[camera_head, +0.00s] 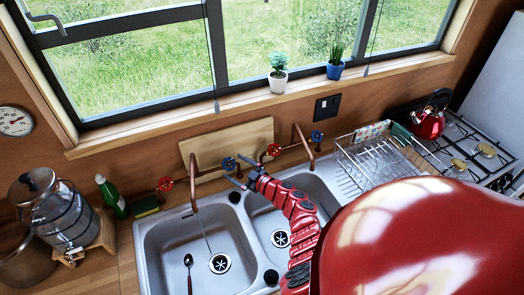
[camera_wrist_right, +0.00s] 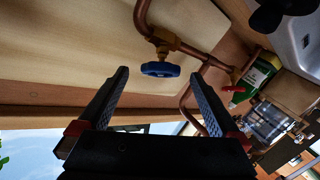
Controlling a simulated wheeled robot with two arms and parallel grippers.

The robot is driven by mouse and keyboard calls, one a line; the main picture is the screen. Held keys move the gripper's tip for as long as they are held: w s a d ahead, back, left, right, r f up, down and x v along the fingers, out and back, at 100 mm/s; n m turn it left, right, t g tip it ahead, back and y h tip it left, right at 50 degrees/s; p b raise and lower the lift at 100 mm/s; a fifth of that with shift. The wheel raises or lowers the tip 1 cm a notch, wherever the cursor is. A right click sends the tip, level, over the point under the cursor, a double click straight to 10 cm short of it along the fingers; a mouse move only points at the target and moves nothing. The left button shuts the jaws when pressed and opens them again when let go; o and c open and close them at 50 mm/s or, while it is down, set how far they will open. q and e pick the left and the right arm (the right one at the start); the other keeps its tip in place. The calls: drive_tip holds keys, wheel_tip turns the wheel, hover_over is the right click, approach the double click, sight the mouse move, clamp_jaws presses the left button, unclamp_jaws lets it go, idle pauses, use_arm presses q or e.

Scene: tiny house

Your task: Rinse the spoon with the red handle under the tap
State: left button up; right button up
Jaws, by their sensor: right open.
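The spoon (camera_head: 188,262) lies in the left sink basin (camera_head: 160,245), left of the drain; its handle runs toward the bottom edge, and its colour is hard to tell. The copper tap (camera_head: 193,190) hangs over this basin, with a thin line like running water falling from it toward the drain. My right gripper (camera_head: 237,169) is open and empty beside the blue tap knob (camera_head: 229,163) behind the sink. In the right wrist view, the blue knob (camera_wrist_right: 160,69) shows between and beyond the open fingers (camera_wrist_right: 158,76). My left gripper is not in view.
A red knob (camera_head: 165,184) sits left of the tap. A second copper tap (camera_head: 300,140) stands over the right basin. A green bottle (camera_head: 111,196), sponge (camera_head: 146,206) and glass dispenser (camera_head: 68,215) stand left. A dish rack (camera_head: 375,165) and stove (camera_head: 465,145) are right.

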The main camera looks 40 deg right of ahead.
drive_tip(key=b+v, duration=0.3)
drive_tip(key=v, duration=1)
drive_tip(key=shift+s+b, duration=0.3)
drive_tip(key=shift+b, duration=0.05)
